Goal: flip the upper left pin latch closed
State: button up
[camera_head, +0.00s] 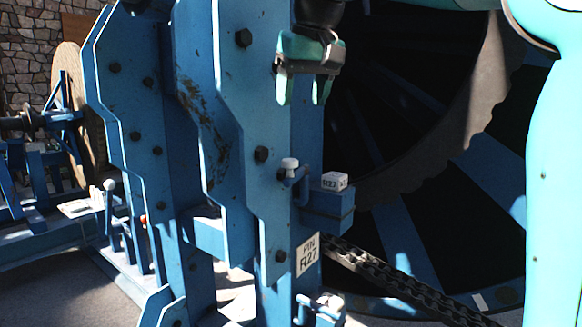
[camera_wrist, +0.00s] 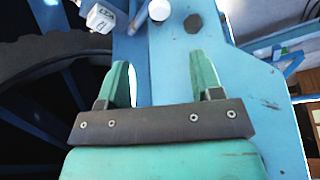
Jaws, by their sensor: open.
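An upper pin latch (camera_head: 301,184) is a bent blue handle with a white round knob (camera_head: 290,163), on the side of a blue steel post. In the wrist view the white knob (camera_wrist: 158,10) and blue handle (camera_wrist: 138,20) show at the top edge, partly cut off. My gripper (camera_head: 302,90) has green fingers pointing down, open and empty, above the knob and apart from it. In the wrist view its fingers (camera_wrist: 162,72) are spread over the blue plate, with the knob beyond the tips. I cannot tell whether this latch is the upper left one.
A white block marked R27 (camera_head: 335,181) sits right of the latch on a blue bracket. A PIN R27 plate (camera_head: 308,255), a lower latch (camera_head: 320,307) and a chain (camera_head: 400,285) are below. The large dark reel (camera_head: 440,160) stands behind. Bolt heads (camera_head: 261,154) stick out nearby.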

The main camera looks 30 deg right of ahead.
aim_at(291, 160)
jog(key=x, duration=1.3)
jog(key=shift+b, duration=0.4)
